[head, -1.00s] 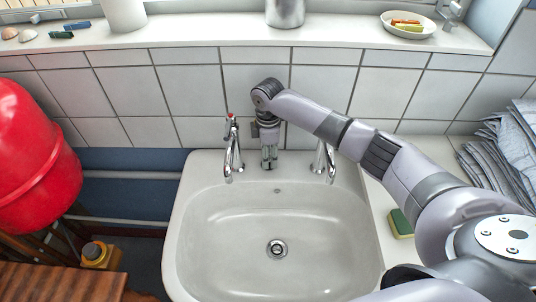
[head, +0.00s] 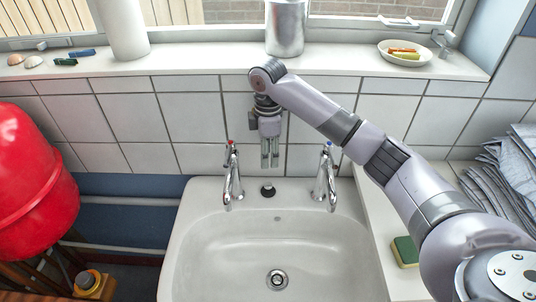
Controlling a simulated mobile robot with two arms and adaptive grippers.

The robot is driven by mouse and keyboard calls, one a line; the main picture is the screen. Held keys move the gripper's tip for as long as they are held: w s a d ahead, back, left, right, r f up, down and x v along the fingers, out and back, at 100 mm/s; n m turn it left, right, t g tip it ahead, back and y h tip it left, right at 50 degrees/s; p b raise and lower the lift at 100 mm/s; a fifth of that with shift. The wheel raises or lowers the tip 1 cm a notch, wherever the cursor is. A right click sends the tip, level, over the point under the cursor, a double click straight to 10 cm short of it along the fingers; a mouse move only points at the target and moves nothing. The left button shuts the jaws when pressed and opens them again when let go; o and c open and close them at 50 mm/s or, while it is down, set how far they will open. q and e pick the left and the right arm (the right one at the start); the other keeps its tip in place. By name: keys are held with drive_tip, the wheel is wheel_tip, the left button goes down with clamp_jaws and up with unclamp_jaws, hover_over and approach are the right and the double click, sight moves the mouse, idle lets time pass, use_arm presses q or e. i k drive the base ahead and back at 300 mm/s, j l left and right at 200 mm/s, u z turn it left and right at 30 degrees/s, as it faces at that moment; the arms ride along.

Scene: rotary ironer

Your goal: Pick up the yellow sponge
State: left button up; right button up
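The sponge (head: 405,251), yellow with a green layer, lies on the white counter right of the sink in the head view. It is beside my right arm, close to its lower links. My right gripper (head: 270,164) points down in front of the tiled wall, between the two taps and above the back of the sink. It is well to the left of the sponge and apart from it. Its two fingers show close together, and no object shows between them. Whether they are shut is hard to see. My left gripper is not in view.
The white sink (head: 215,255) has two chrome taps (head: 232,180) and a dark plug (head: 267,190) at its back. Folded grey cloths (head: 500,180) lie on the right counter. The window sill holds a dish (head: 405,54) and a metal canister (head: 286,28). A red container (head: 32,170) stands left.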

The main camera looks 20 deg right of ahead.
sight(404, 249)
drive_tip(key=k, duration=2)
